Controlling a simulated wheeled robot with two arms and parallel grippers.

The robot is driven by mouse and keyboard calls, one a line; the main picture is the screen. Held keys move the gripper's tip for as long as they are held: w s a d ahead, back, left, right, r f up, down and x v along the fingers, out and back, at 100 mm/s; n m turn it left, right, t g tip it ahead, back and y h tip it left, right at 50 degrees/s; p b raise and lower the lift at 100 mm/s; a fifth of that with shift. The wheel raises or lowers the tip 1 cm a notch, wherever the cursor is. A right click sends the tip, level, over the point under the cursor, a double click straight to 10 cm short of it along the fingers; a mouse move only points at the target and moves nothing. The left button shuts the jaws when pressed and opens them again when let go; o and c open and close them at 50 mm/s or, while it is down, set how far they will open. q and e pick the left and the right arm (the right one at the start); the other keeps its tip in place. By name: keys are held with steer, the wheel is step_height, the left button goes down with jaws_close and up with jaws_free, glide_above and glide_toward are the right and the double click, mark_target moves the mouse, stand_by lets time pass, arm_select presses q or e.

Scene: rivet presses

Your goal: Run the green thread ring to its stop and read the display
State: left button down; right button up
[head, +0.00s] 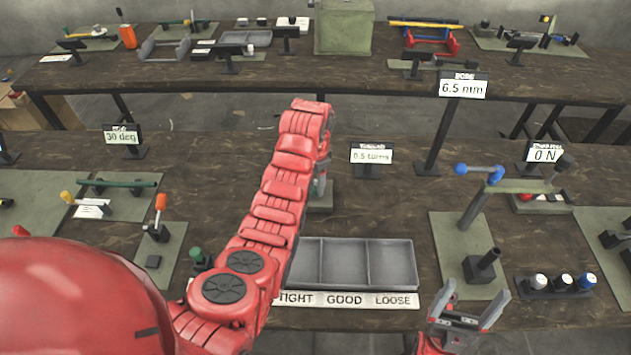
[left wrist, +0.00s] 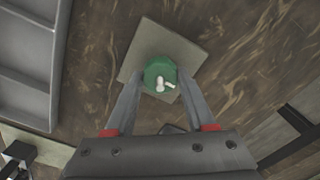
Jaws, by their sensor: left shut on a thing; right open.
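The green thread ring (left wrist: 160,70) sits over a square grey-green base plate (left wrist: 140,57), with a pale stud end and a small pale peg on its top. My left gripper (left wrist: 159,83) has its two fingers on either side of the ring and is shut on it. In the head view my left arm hides the ring and most of that gripper; part of the base plate (head: 320,198) shows there. The thread display (head: 371,156) beside it appears to read 0.5 turns. My right gripper (head: 458,312) is open and empty at the bottom, apart from the task objects.
A three-part grey tray (head: 368,286) marked TIGHT, GOOD and LOOSE lies close in front of the base plate. A grey-green board (head: 455,236) with a blue-ended lever stands to the right. A taller 6.5 mm display (head: 464,88) rises behind. Bench around the thread display is clear.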

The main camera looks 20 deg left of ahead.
stand_by(0.8)
arm_select(q)
steer(key=shift+c, duration=1.3)
jaws_free()
steer(key=shift+r, duration=0.15)
step_height(320, 180, up, 10)
steer(key=p, duration=0.9)
step_height(320, 180, up, 7)
steer(key=p, duration=0.1)
glide_above(316, 185)
steer(key=shift+w+r, duration=0.1)
